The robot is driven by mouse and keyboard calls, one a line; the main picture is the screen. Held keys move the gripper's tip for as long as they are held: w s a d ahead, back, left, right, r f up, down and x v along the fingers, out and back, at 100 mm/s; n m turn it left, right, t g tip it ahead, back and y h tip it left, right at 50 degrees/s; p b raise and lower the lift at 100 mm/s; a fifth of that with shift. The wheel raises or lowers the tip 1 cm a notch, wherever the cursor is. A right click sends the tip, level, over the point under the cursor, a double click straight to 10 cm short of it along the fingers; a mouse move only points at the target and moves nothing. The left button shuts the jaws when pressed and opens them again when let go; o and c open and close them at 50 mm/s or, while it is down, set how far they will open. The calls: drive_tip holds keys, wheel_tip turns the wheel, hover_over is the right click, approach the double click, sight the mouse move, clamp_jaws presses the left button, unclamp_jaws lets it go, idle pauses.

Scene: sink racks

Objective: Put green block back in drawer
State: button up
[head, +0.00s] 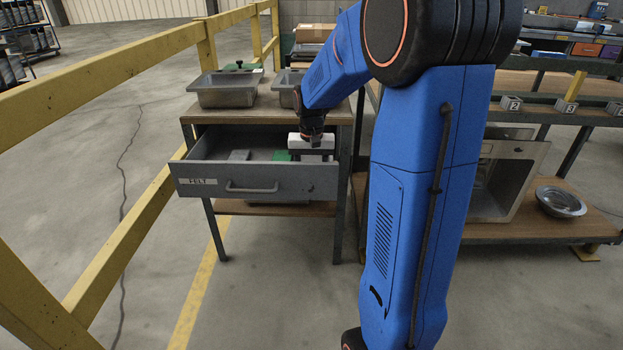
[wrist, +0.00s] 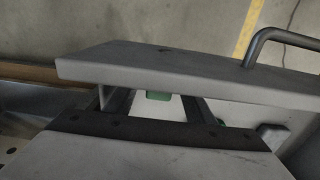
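The drawer (head: 200,184), labelled FELT, is pulled open under a wooden-topped bench. My gripper (head: 311,157) points down into its right part, behind the front panel. A green block (head: 282,155) shows inside the drawer just left of my gripper, partly hidden. In the wrist view, my gripper's two fingers (wrist: 157,105) stand apart. A small green patch (wrist: 158,96) shows between them, with pale gaps on both sides; whether it is the same block I cannot tell. Another green patch (wrist: 220,122) peeks out right of the fingers. The drawer's front panel (wrist: 170,66) lies close beyond the fingertips.
A grey block (head: 238,155) lies in the drawer's middle; it also shows in the wrist view (wrist: 272,136). Metal trays (head: 224,96) stand on the bench top (head: 255,113), with a green item (head: 240,66) behind. A yellow railing (head: 120,65) runs along the left.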

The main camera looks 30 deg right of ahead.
wheel_tip(320, 180, up, 12)
drive_tip(key=s+a+r+n+t, duration=0.25)
drive_tip(key=s+a, duration=0.65)
drive_tip(key=s, duration=0.5)
drive_tip(key=s+a+f+n+t, duration=0.1)
drive_tip(key=s+a+f+n, duration=0.1)
drive_tip(key=s, duration=0.4)
drive_tip(key=s+a+f+n+t, duration=0.1)
drive_tip(key=s+a+f+n, duration=0.1)
drive_tip(key=s, duration=0.5)
wheel_tip(320, 180, down, 3)
drive_tip(key=shift+a+r, duration=0.15)
drive_tip(key=shift+a, duration=0.45)
